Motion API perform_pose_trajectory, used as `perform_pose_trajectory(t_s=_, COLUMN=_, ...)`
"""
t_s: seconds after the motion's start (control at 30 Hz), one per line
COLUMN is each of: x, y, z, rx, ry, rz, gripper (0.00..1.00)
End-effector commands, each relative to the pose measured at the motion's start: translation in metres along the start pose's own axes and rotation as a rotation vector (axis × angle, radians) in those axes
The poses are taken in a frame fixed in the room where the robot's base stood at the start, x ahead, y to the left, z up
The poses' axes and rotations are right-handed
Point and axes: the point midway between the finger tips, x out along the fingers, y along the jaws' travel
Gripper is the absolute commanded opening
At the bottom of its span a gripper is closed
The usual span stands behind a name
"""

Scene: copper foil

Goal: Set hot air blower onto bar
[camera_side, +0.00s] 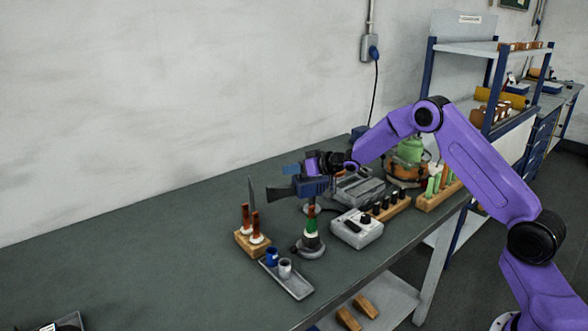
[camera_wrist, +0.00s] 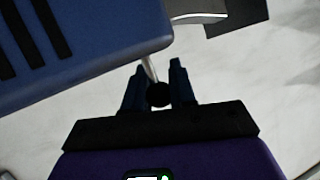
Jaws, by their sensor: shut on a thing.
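The hot air blower (camera_side: 313,187) has a blue body and a dark flared nozzle pointing left. In the wrist view the blue slotted body (camera_wrist: 85,45) fills the upper left. My fingers (camera_wrist: 159,90) are shut around a dark round end on a thin metal rod by that body. I cannot tell how the rod joins the blower. I cannot pick out the bar with certainty.
A wooden block with red-handled tools (camera_side: 252,238) and a grey tray with small cups (camera_side: 287,278) stand front left. A grey control box (camera_side: 356,229) and racks of dark and green pieces (camera_side: 438,190) stand right. The bench's left part is mostly clear.

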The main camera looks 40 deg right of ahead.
Motion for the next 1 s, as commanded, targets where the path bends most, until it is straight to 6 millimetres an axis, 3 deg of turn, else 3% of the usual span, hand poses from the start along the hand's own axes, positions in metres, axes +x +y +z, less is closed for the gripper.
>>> perform_pose_trajectory(t_s=0.57, x=-0.014, y=-0.011, z=0.007, rx=-0.131, ry=-0.065, rz=-0.316, gripper=0.0)
perform_pose_trajectory(t_s=1.0, x=-0.033, y=-0.017, z=0.017, rx=-0.284, ry=-0.143, rz=-0.682, gripper=0.0)
